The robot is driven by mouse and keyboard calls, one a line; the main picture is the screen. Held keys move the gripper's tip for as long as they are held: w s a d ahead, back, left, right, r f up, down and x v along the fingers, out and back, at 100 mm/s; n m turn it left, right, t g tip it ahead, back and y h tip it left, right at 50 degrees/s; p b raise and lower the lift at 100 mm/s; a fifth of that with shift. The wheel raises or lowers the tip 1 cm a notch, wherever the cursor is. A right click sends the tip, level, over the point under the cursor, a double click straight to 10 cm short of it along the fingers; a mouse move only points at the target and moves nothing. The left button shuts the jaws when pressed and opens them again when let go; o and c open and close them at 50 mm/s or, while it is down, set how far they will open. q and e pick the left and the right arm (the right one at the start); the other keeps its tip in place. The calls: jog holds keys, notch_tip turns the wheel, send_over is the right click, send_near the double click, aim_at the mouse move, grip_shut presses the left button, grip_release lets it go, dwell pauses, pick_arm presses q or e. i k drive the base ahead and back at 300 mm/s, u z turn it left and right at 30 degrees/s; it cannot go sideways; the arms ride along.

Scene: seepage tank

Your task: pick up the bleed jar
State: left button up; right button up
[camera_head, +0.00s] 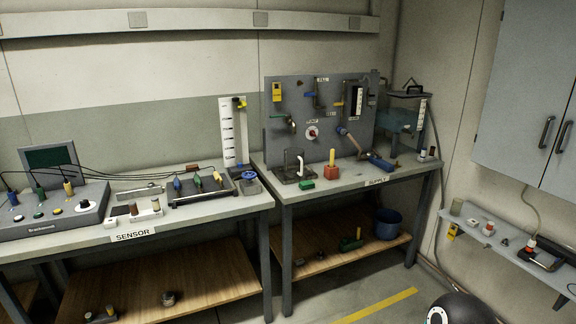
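A clear, dark-edged vessel with a white curved handle (299,165) stands at the front left of the supply table (345,189), below the upright panel. It may be the bleed jar, but at this size I cannot tell for sure. Next to it are a small green block (307,184) and a red block with a yellow upright piece (332,165). Neither of my grippers is in the head camera view.
A grey panel (270,130) with valves and gauges rises behind the vessel. A blue-handled hose tool (381,162) lies to its right, before a clear tank (405,115). The sensor table (190,215) is at left. A wall shelf (515,250) is at right.

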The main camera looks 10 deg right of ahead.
aim_at(457, 203)
jog(key=u, duration=0.55)
jog(key=i, duration=0.25)
jog(key=z, duration=1.75)
jog(key=i, duration=3.15)
jog(key=u, duration=0.25)
